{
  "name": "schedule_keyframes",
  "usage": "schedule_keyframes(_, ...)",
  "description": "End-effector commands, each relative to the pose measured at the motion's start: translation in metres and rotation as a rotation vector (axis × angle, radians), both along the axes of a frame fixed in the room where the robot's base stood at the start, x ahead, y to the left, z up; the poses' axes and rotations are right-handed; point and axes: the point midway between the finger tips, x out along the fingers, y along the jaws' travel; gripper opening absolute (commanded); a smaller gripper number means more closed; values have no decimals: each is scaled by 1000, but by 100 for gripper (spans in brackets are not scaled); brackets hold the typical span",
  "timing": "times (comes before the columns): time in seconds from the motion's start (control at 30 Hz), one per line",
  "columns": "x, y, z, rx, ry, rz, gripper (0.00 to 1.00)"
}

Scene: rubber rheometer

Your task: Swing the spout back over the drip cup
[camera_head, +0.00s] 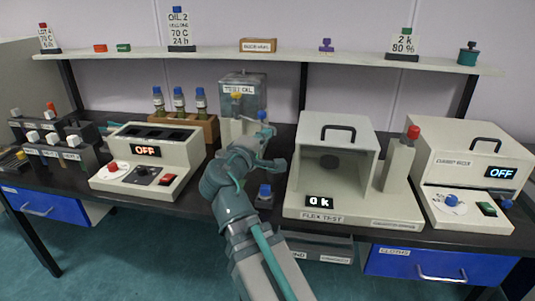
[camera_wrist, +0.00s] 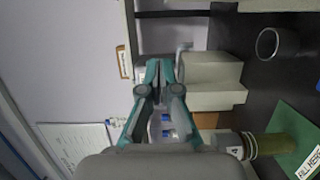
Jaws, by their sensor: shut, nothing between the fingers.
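The oil dispenser, a clear tank labelled TEST OIL (camera_head: 242,92) on a pale body, stands behind my arm in the head view. In the wrist view, a thin bent grey pipe (camera_wrist: 184,47), apparently the spout, shows beside pale blocks. A round grey cup (camera_wrist: 277,43), likely the drip cup, stands on the dark bench there. My gripper (camera_wrist: 160,68) is shut and empty; I cannot tell whether it touches the spout. My arm hides the spout and cup in the head view.
A green mat (camera_wrist: 289,128) and a greenish vial (camera_wrist: 266,146) show in the wrist view. A blue-topped item (camera_head: 265,190) stands right of my arm. The flex tester (camera_head: 330,213) is to the right, the block heater (camera_head: 148,162) and vial rack (camera_head: 208,131) to the left.

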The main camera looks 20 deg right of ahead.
Motion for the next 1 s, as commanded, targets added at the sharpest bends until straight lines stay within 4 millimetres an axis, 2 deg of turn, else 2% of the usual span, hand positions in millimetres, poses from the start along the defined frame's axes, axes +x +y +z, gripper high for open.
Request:
schedule_keyframes(0.03,-4,0,-5,1,-4,0,0)
schedule_keyframes(0.2,-17,1,-4,1,-2,0,0)
schedule_keyframes(0.4,-25,1,-1,1,-1,0,0)
schedule_keyframes(1.0,-23,6,-4,-6,11,3,0)
